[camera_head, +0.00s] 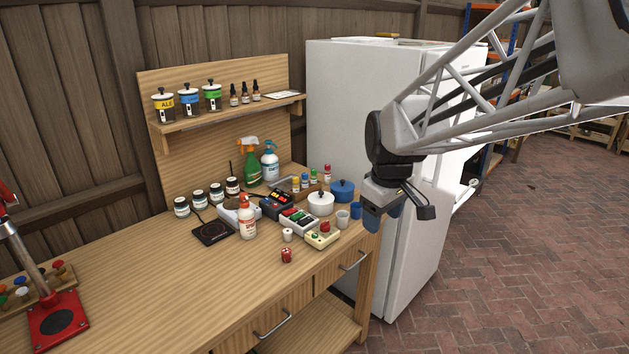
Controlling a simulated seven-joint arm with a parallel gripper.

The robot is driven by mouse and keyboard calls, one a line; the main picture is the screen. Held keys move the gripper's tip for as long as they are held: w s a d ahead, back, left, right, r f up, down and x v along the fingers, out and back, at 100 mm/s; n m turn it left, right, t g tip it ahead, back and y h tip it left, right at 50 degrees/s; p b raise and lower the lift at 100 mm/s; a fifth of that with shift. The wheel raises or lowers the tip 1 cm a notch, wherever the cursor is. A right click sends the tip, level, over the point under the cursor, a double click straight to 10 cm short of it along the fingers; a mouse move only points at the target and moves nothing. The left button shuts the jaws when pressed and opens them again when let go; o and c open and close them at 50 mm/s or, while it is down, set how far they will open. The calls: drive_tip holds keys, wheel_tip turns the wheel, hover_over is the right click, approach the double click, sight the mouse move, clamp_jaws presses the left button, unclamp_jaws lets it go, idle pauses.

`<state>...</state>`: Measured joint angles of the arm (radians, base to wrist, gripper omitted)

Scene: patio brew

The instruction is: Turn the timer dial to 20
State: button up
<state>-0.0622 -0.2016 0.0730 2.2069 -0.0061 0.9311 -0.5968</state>
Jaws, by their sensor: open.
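A small cream box (322,239) with a red knob (325,227) on top stands near the front right of the wooden bench (190,295). A small red object (286,255) stands in front of it, to the left. I cannot tell for certain which of these is the timer, and no dial numbers can be read. My gripper (382,213) is in the air, to the right of the cream box and in front of the white fridge. It points down, is open and appears empty. Its fingers are small and partly overlapped in this view.
A white spray bottle (247,217), a white pot (320,204), a blue pot (343,190) and grey and blue cups (343,219) crowd the bench around the box. The white fridge (350,95) stands behind. The bench's front left is mostly clear.

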drive_tip(key=w+a+f+n, duration=0.2)
drive_tip(key=w, duration=0.5)
drive_tip(key=w+a+f+n, duration=0.2)
drive_tip(key=w+f+n, duration=0.1)
drive_tip(key=w, duration=0.5)
drive_tip(key=n+g, duration=0.2)
drive_tip(key=n, duration=0.3)
hover_over(325, 222)
drive_tip(key=f, duration=1)
drive_tip(key=shift+s+d, duration=0.2)
drive_tip(key=shift+s, duration=0.2)
drive_tip(key=shift+w+a+f, duration=0.2)
drive_tip(key=shift+w+f, duration=0.2)
drive_tip(key=shift+f, duration=0.15)
drive_tip(key=shift+f, duration=3.7)
drive_tip(key=shift+c, duration=0.2)
drive_tip(key=c, duration=0.9)
